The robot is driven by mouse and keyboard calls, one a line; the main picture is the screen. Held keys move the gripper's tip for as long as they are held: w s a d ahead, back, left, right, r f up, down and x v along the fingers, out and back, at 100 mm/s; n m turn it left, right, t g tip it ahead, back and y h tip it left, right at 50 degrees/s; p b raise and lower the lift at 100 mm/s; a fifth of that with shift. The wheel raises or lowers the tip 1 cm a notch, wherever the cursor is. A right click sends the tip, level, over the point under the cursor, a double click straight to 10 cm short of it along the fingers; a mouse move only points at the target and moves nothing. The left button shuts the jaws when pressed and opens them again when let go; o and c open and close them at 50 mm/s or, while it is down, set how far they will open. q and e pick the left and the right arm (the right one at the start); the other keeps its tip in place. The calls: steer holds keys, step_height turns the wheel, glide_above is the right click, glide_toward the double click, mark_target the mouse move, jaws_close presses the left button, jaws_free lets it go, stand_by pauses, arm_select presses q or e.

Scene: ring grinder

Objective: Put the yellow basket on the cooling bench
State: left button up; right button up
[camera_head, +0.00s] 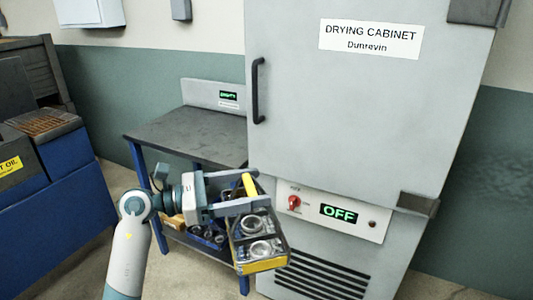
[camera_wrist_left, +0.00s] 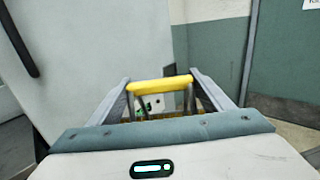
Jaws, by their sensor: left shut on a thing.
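The yellow basket (camera_head: 262,265) hangs from my left gripper (camera_head: 251,192) in the head view, in front of the drying cabinet. It has a yellow handle and base, and metal rings lie inside it. In the left wrist view its yellow handle (camera_wrist_left: 160,85) lies between the two fingers of my left gripper (camera_wrist_left: 160,92), which is shut on it. A dark-topped bench (camera_head: 185,132) with blue legs stands behind my left arm, left of the cabinet. A small green-lit display stands on its back panel. Its visible top is bare. My right gripper is out of view.
The grey drying cabinet (camera_head: 365,100) stands right of the bench, with its door closed and its panel reading OFF. Several parts lie on the bench's lower shelf (camera_head: 205,240). A blue machine (camera_head: 75,185) labelled for oil stands at the left.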

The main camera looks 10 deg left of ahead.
arm_select(q)
steer(key=s+a+f+n+t+y, duration=0.2)
steer(key=s+a+f+t, duration=0.1)
steer(key=s+a+f, duration=0.5)
steer(key=s+f, duration=0.3)
steer(key=f, duration=0.2)
